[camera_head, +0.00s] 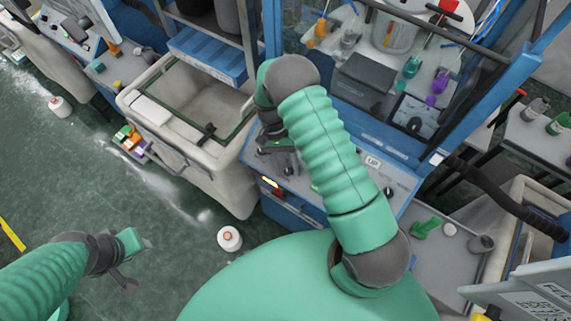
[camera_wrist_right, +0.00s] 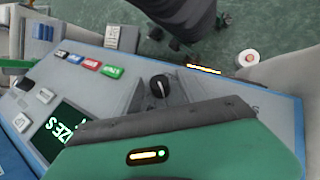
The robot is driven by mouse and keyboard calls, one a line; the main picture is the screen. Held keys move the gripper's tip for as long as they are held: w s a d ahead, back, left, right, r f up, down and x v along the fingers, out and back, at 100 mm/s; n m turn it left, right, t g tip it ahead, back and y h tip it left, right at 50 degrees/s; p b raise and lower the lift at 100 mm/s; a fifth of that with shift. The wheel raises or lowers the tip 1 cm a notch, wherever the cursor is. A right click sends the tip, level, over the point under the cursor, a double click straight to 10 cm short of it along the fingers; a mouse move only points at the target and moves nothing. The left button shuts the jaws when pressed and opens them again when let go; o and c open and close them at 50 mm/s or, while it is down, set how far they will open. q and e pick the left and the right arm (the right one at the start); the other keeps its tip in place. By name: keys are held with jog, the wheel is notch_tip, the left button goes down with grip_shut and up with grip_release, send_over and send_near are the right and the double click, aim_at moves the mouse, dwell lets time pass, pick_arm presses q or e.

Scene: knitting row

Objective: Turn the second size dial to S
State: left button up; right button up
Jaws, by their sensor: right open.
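The grey control panel (camera_head: 330,188) has blue edges and slopes toward me in the head view; it also fills much of the right wrist view (camera_wrist_right: 105,88). In the right wrist view, a black round dial (camera_wrist_right: 159,86) with a pale pointer mark sits on the panel, just beyond my gripper's green and dark grey body. I cannot read its setting or tell whether it is the second one. Another black knob (camera_head: 389,192) shows at the panel's right. My right gripper (camera_head: 278,155) is open over the panel's left part. My left gripper (camera_head: 130,262) is open and empty above the floor.
In the right wrist view, a dark screen (camera_wrist_right: 62,133) reads "SIZES", near coloured buttons (camera_wrist_right: 91,64). A cream bin (camera_head: 190,150) stands left of the panel. White spools (camera_head: 229,238) lie on the green floor. Blue frame posts rise behind the panel.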

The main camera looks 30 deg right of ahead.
jog(key=b+v, duration=0.4)
jog(key=v, duration=1.2)
jog(key=shift+w+d+r, duration=0.15)
jog(key=shift+w+r, duration=0.15)
jog(key=shift+f, duration=0.1)
